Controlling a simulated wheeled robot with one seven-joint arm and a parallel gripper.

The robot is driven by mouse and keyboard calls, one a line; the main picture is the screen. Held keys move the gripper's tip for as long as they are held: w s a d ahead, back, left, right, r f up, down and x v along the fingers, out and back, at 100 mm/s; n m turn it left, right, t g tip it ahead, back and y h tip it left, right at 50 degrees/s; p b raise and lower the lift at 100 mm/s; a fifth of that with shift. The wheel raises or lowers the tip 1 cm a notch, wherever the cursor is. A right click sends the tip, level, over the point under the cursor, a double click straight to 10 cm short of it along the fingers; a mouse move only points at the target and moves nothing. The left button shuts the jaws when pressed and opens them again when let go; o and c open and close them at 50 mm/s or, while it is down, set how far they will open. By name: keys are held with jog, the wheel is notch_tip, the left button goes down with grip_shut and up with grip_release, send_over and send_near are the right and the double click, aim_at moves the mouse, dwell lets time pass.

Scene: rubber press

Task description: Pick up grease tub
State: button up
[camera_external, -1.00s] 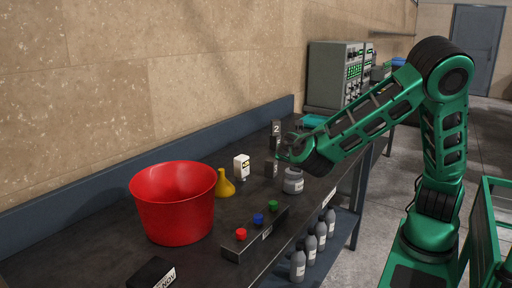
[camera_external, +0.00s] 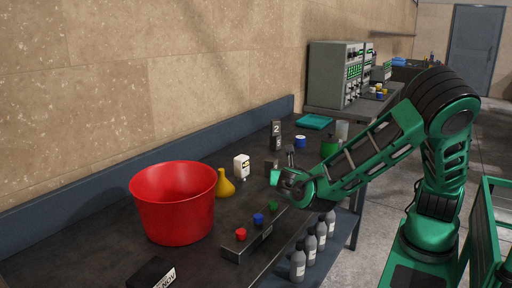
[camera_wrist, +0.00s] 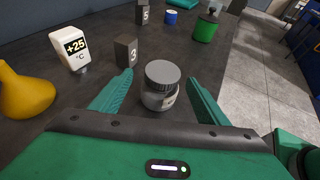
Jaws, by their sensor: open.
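In the wrist view a small grey tub with a dark round lid (camera_wrist: 161,84), which looks like the grease tub, stands upright on the dark bench. My gripper (camera_wrist: 158,80) is open, with one green finger to the left of the tub and the other to its right. Gaps show on both sides, so neither finger appears to touch it. In the external view my gripper (camera_external: 277,178) is low over the bench, and my arm hides the tub there.
A marker numbered 3 (camera_wrist: 126,50) stands close left of the tub. A white +25 °C gauge (camera_wrist: 75,47) and a yellow flask (camera_wrist: 22,92) are farther left. A green can (camera_wrist: 205,28) and a blue can (camera_wrist: 171,17) stand beyond. A red bucket (camera_external: 172,207) and a button strip (camera_external: 255,236) are nearer the external camera.

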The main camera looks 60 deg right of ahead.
jog(key=x, duration=0.8)
jog(key=shift+s+d, duration=0.1)
jog(key=shift+d, duration=0.1)
jog(key=c, duration=1.4)
